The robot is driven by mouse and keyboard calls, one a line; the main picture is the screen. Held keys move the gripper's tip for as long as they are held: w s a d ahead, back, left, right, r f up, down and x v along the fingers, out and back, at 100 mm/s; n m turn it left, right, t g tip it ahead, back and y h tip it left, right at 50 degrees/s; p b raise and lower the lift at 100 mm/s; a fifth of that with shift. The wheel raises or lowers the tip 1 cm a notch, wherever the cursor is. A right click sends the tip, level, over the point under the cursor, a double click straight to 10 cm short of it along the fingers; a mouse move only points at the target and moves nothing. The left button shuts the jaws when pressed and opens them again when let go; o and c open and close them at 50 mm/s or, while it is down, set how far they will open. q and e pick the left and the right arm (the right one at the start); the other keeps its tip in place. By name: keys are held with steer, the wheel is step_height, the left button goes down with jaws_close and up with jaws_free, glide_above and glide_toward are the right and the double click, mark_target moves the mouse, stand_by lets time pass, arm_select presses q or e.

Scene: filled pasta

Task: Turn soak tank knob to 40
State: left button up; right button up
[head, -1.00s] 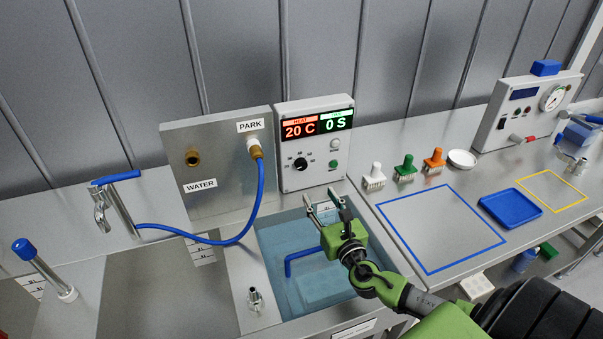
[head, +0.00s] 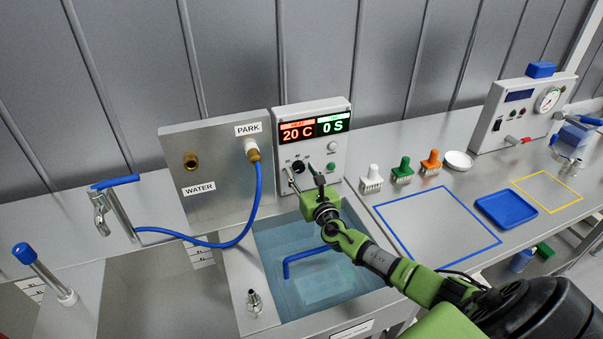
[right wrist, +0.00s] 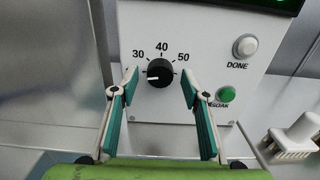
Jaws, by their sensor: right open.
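The soak tank knob (right wrist: 160,72) is a round black dial on a white control box (head: 338,150). In the right wrist view its white mark points left, below the 30 label; 40 is straight above and 50 to the right. In the head view the knob (head: 299,166) shows between my fingers. My right gripper (head: 301,173) is open and empty in front of the box; in the wrist view its teal fingers (right wrist: 160,84) stand either side of the knob with gaps. The display (head: 315,129) reads 20 C and 0 S. My left gripper is out of view.
A white DONE button (right wrist: 245,46) and green SOAK button (right wrist: 226,94) sit right of the knob. The water-filled tank (head: 262,262) with a blue handle lies below. A steel panel with a blue hose (head: 261,195) stands left. Brushes (head: 371,178) stand right.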

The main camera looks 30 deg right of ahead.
steer(key=shift+w, duration=0.25)
steer(key=shift+s, duration=0.1)
steer(key=c, duration=1.1)
